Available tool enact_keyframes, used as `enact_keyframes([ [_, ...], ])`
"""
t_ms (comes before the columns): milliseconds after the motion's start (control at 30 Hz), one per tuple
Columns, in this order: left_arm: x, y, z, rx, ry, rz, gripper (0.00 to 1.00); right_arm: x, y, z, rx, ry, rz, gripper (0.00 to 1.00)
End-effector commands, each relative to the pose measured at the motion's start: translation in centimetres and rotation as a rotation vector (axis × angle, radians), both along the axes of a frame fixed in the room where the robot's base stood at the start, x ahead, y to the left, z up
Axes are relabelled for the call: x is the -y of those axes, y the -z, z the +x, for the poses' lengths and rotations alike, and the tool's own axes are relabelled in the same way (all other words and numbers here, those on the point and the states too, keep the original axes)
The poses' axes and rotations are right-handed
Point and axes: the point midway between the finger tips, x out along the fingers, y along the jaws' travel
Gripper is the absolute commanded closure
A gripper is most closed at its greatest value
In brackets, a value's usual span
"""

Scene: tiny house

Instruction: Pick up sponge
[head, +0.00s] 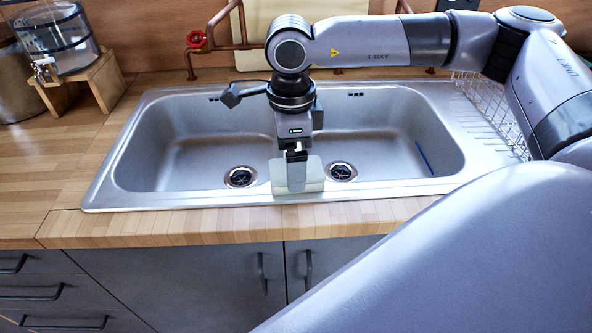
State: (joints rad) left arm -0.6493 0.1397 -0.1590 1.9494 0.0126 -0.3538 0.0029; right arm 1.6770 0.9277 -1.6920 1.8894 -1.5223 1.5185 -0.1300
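A pale grey-green rectangular block, which looks like the sponge (308,181), shows at the front of the sink between the two drains. My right gripper (296,157) points down over the sink, with its dark fingertips at the block's top edge. The fingers look close together, but I cannot tell whether they grip the block or are only in front of it or touching it. My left gripper is not in view.
The steel sink (210,110) has two basins with drains and a raised rim. A red valve (197,39) and copper pipes are behind it. A glass dispenser (62,45) stands at the left, and a wire rack (492,105) at the right. The left counter's front is clear.

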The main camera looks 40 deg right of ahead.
Motion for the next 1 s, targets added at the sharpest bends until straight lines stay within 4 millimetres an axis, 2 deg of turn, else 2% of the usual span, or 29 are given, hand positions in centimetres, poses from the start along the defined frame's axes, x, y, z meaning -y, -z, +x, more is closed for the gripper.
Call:
enact_keyframes([
  [200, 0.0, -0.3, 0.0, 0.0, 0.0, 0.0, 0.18, 0.1, 2.3, 0.0, -0.001, 0.001, 0.0, 0.01],
  [433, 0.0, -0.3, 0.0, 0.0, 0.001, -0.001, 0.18, 0.0, 2.5, 0.0, 0.001, 0.001, 0.002, 0.01],
  [467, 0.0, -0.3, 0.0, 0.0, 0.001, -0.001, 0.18, 0.0, 2.5, 0.0, 0.001, 0.001, 0.002, 0.08],
  [600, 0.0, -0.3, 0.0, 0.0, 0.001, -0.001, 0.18, 0.0, 2.4, 0.0, 0.001, 0.001, 0.002, 0.53],
  [633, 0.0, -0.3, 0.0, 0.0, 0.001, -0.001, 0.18, 0.0, 2.4, 0.0, 0.001, 0.001, 0.002, 0.6],
  [1000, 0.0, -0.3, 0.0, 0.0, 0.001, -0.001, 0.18, 0.0, 2.3, 0.0, 0.001, 0.001, 0.002, 0.6],
])
